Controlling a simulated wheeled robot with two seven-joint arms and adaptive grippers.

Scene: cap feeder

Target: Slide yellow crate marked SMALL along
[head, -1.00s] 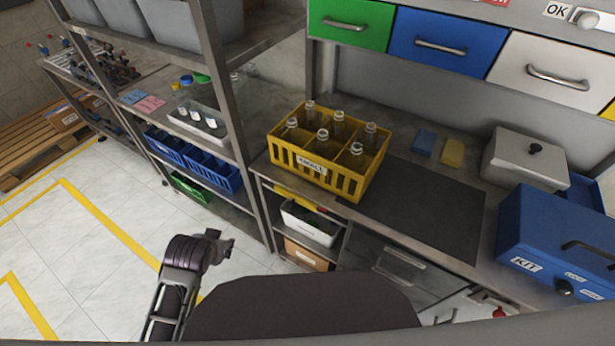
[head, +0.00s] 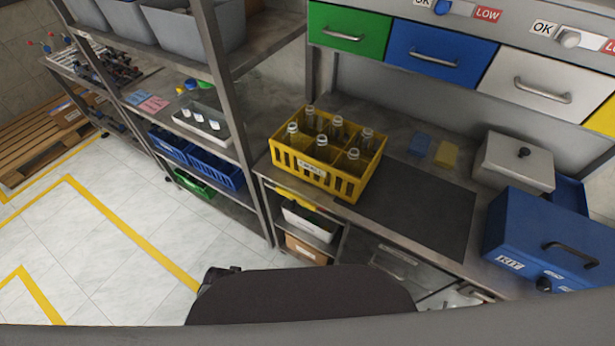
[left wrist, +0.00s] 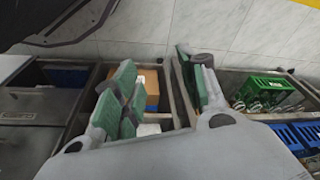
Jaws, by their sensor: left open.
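The yellow crate (head: 343,187) stands upright on the workbench, at its left end next to the shelf post. Clear bottles (head: 354,154) stand in its compartments, and a white label (head: 311,169) is on its front wall. In the head view my left arm shows only as a dark piece at the bottom, below and left of the crate; its fingers are hidden there. In the left wrist view my left gripper (left wrist: 160,92) is open, its green-padded fingers wide apart with nothing held between them. The crate is not visible in that view. I do not make out my right gripper.
A dark mat (head: 425,205) lies bare right of the crate. Blue and yellow pads (head: 446,154) lie behind it. A grey lidded box (head: 512,162) and a blue KIT box (head: 540,240) stand at the right. The shelf post (head: 235,120) rises close to the crate's left.

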